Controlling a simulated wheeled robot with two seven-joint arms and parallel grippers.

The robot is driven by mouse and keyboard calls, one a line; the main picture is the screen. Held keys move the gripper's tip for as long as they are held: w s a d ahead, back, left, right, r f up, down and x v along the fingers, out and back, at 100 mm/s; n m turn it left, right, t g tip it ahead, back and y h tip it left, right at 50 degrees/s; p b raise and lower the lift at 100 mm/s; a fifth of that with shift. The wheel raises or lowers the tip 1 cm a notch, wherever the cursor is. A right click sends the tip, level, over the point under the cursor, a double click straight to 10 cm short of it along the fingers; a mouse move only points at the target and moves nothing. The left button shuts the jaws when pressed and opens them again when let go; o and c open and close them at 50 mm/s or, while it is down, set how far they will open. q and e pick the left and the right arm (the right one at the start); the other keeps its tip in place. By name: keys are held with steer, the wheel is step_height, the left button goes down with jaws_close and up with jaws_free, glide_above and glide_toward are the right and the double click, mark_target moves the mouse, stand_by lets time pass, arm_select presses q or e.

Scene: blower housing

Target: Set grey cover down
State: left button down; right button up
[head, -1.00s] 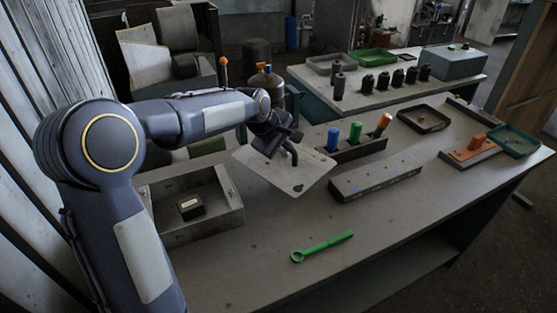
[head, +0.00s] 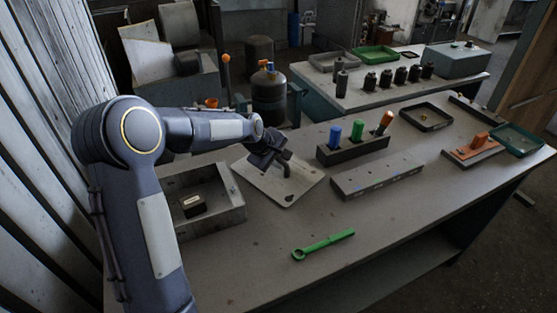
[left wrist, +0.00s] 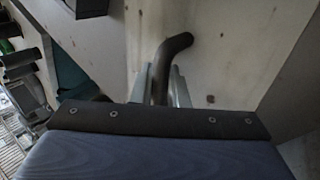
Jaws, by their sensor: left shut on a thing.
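The grey cover (head: 262,187) is a flat light plate with a dark bent handle, beside the open grey housing box (head: 238,213) on the bench. My left gripper (head: 284,163) is above the cover and shut on its handle. In the left wrist view the fingers (left wrist: 160,88) are on either side of the dark handle (left wrist: 174,48), with the pale cover plate (left wrist: 240,35) behind. The cover looks nearly level and very low over the bench; I cannot tell whether its whole underside touches. My right gripper is not in view.
A dark block (head: 192,206) is inside the housing box. A holder (head: 352,151) with blue, green and orange handles and a long grey bar (head: 378,176) are right of the cover. A green wrench (head: 323,245) lies in front. The bench front is otherwise clear.

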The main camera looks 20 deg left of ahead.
arm_select(q)
steer(key=c, duration=1.4)
jaws_free()
steer(key=shift+f, duration=0.1)
steer(key=shift+r, duration=0.25)
steer(key=v, duration=1.1)
steer(key=shift+s+r, duration=0.25)
steer(key=shift+r, duration=0.1)
